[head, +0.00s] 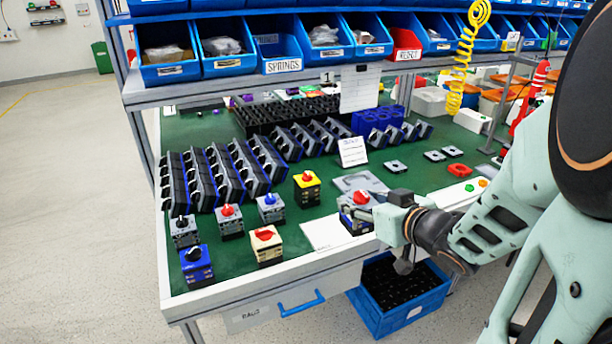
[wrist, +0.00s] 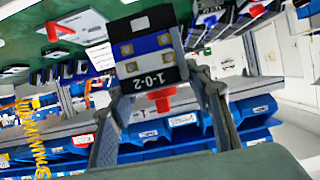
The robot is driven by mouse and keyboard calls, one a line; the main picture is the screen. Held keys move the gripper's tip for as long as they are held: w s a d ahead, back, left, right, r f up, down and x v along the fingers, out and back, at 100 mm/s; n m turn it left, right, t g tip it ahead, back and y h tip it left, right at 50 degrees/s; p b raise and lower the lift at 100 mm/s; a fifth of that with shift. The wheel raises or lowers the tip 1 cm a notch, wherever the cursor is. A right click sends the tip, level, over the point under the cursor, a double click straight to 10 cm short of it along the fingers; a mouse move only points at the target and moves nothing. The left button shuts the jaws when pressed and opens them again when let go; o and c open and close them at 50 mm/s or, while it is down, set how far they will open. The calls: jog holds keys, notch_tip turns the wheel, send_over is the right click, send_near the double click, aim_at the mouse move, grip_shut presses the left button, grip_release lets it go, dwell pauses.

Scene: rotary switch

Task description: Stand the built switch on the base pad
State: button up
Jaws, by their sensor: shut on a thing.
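My gripper (head: 371,214) is shut on a built switch (head: 357,216) with a red knob and a grey and blue body. In the wrist view the switch (wrist: 148,52) is between the two fingers, with a "1-0-2" label and a red knob (wrist: 162,98). In the head view it looks upright, close over the bench's front part. A flat grey pad (head: 352,182) lies just behind it, and a white sheet (head: 322,234) lies to its left. I cannot tell which is the base pad, or whether the switch touches anything below.
Several built switches stand to the left, including a yellow one (head: 307,188) and a cream one (head: 267,245). Racks of dark parts (head: 212,178) and a small sign (head: 353,151) stand behind. A blue crate (head: 437,301) is below the bench's front edge.

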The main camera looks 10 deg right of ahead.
jog(key=shift+w+a+f+b, duration=0.7)
jog(key=shift+w+f+b, duration=0.5)
jog(key=shift+w+f, duration=0.75)
jog(key=shift+w+a+f+b, duration=0.75)
jog(key=shift+w+f+b, duration=0.45)
jog(key=shift+w+f, duration=0.75)
jog(key=shift+w+a+f+b, duration=0.7)
jog(key=shift+w+f+b, duration=0.5)
jog(key=shift+w+f, duration=0.7)
jog(key=shift+s+f, duration=0.25)
jog(key=shift+f, duration=0.15)
jog(key=o, duration=1.5)
jog(key=shift+o, duration=0.2)
